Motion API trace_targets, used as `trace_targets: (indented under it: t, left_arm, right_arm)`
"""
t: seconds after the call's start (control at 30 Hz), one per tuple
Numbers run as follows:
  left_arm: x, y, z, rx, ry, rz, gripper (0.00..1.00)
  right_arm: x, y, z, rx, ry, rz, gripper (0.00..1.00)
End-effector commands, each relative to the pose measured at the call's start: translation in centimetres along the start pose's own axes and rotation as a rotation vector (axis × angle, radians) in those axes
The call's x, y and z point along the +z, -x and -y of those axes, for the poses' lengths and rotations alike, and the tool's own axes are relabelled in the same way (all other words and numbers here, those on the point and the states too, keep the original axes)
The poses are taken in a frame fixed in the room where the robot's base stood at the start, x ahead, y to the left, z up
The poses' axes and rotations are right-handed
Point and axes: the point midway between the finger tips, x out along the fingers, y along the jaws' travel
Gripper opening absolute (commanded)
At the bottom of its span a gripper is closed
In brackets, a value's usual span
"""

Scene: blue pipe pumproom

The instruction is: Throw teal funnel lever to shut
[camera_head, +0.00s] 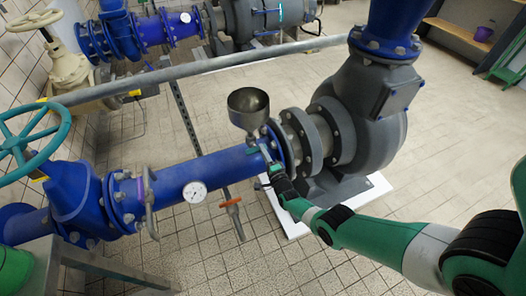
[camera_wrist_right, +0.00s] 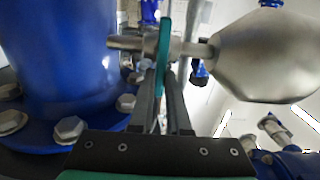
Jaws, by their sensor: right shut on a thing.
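The metal funnel (camera_head: 248,106) stands above the blue pipe (camera_head: 205,172) beside the pump flange in the head view. In the right wrist view the funnel (camera_wrist_right: 265,50) fills the upper right, with a thin stem and small valve to its left. The teal lever (camera_wrist_right: 165,45) stands lengthwise in that view at the valve. My right gripper (camera_head: 265,147) reaches the funnel valve from the lower right. In the right wrist view its two fingers (camera_wrist_right: 168,90) are closed on the teal lever. My left gripper does not show.
The grey pump (camera_head: 360,115) stands right of the funnel. A blue flange with bolts (camera_wrist_right: 68,130) is close to the left of my right fingers. A gauge (camera_head: 194,191), an orange-handled valve (camera_head: 231,203) and a teal handwheel (camera_head: 30,140) lie to the left. A grey rail (camera_head: 200,67) passes behind.

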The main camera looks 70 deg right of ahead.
Motion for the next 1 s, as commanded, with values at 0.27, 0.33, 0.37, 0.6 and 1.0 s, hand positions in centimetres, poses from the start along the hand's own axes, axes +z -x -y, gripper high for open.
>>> trace_targets:
  t: [0.27, 0.33, 0.37, 0.6, 1.0]
  left_arm:
    - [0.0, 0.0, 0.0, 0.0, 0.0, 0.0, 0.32]
    - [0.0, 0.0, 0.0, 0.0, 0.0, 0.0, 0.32]
    - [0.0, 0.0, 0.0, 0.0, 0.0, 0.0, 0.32]
    - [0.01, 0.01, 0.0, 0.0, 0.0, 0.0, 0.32]
    - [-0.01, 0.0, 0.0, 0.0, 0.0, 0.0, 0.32]
  right_arm:
    - [-0.01, 0.0, -0.09, 0.0, -0.044, -0.001, 0.0]
    - [-0.01, 0.01, -0.11, 0.0, -0.046, -0.001, 0.0]
    - [-0.01, 0.01, -0.12, 0.0, -0.046, -0.001, 0.0]
    - [-0.01, 0.02, -0.16, 0.002, -0.045, -0.001, 0.17]
    - [0.01, 0.01, -0.11, 0.0, -0.043, 0.0, 0.45]
